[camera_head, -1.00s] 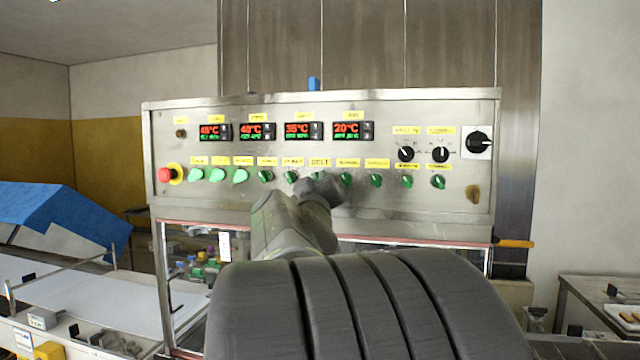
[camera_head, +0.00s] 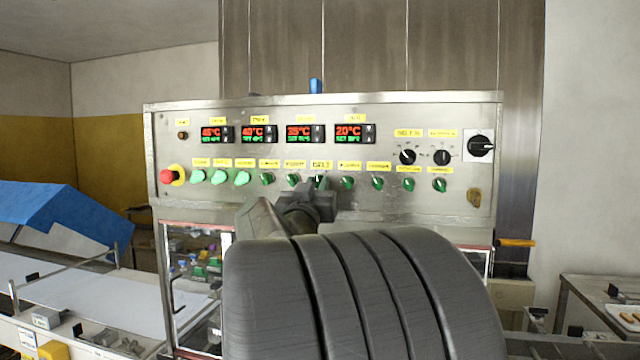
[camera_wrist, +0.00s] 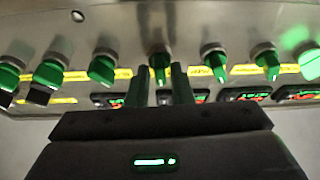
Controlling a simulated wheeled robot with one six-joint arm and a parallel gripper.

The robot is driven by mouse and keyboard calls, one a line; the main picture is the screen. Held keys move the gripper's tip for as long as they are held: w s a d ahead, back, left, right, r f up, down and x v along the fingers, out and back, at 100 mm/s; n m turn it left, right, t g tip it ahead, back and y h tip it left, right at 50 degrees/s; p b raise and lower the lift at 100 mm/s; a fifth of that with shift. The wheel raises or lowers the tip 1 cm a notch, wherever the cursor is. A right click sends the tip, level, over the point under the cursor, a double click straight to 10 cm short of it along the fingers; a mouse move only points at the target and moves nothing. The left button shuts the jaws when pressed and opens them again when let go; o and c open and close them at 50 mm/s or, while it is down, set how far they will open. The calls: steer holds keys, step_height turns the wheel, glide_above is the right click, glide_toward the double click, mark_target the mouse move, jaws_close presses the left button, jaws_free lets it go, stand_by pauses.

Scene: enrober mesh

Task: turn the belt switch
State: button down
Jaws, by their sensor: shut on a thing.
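The belt switch (camera_head: 319,182) is a green knob under the yellow BELT label (camera_head: 321,164), in the middle of the panel's lower row. My arm partly hides it in the head view. In the wrist view, the switch (camera_wrist: 159,66) shows between the two dark fingers of my gripper (camera_wrist: 160,78), which is shut on it. Its green handle looks about upright there. My gripper's fingertips are hard to make out in the head view.
Similar green switches line both sides, with the neighbours (camera_wrist: 103,68) and (camera_wrist: 214,62) close by. A red stop button (camera_head: 167,176) is at the left of the panel (camera_head: 230,205). Temperature displays (camera_head: 257,134) and black dials (camera_head: 407,157) sit above the row.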

steer(key=m+h, duration=0.1)
steer(key=m, duration=0.1)
steer(key=m+h, duration=0.1)
steer(key=m, duration=0.2)
steer(key=shift+a+g+h+p, duration=0.15)
steer(key=shift+g+h+p, duration=0.15)
steer(key=shift+g+p, duration=0.1)
steer(key=shift+a+r+m+g+h+p, duration=0.15)
steer(key=shift+m+g+h, duration=0.2)
steer(key=shift+m, duration=0.8)
steer(key=shift+d+m+g+h+p, duration=0.15)
steer(key=shift+m+h, duration=0.3)
steer(key=shift+m, duration=0.7)
steer(key=shift+a, duration=0.1)
steer(key=c, duration=1.5)
jaws_free()
steer(key=shift+c, duration=0.2)
steer(key=shift+o, duration=0.3)
steer(key=shift+w, duration=0.1)
steer(key=shift+s+a+f, duration=0.15)
steer(key=shift+s+f, duration=0.15)
steer(key=b+v, duration=0.4)
steer(key=v, duration=0.9)
steer(key=shift+r, duration=0.2)
